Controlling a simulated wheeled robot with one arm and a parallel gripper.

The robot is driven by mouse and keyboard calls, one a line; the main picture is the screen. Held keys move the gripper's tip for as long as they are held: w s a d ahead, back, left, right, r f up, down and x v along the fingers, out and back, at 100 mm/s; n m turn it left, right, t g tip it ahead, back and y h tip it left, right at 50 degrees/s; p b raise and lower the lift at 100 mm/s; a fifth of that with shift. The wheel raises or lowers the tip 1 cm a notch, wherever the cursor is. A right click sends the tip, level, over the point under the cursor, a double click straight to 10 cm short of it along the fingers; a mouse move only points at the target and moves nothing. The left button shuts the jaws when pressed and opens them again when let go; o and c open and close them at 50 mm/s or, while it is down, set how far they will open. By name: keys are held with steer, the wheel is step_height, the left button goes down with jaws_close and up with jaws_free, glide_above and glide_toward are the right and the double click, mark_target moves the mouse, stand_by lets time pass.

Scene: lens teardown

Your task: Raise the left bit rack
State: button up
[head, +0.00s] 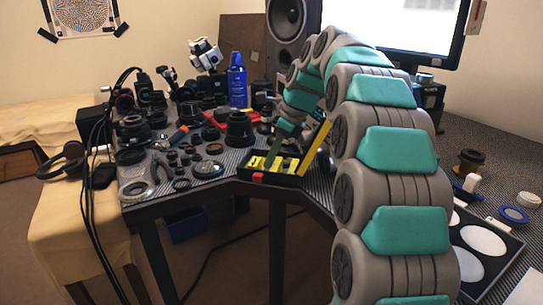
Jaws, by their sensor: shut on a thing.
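A small black bit case (287,180) with yellow inside and a red latch (258,177) sits open at the front edge of the table. A yellow strip (316,148) stands tilted up at its right side. The left bit rack (257,161) is at the left side of the case, small and partly hidden. My gripper (273,153) reaches down from above to this left side. Its jaws are shut on what looks like the left bit rack. The exact contact is too small to see clearly.
Lenses and lens parts crowd the table to the left, with a black lens barrel (239,129) close by. A blue spray can (237,82) stands behind. A speaker (288,30) and monitor (395,28) are at the back. A case with white discs (483,240) lies at right.

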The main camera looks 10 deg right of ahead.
jaws_close()
steer(key=shift+s+d+r+t+y+p, duration=0.2)
steer(key=shift+t+y+p, duration=0.25)
steer(key=shift+y, duration=0.25)
steer(key=shift+w+f, duration=0.1)
steer(key=o, duration=0.7)
jaws_free()
steer(key=shift+v, duration=3.95)
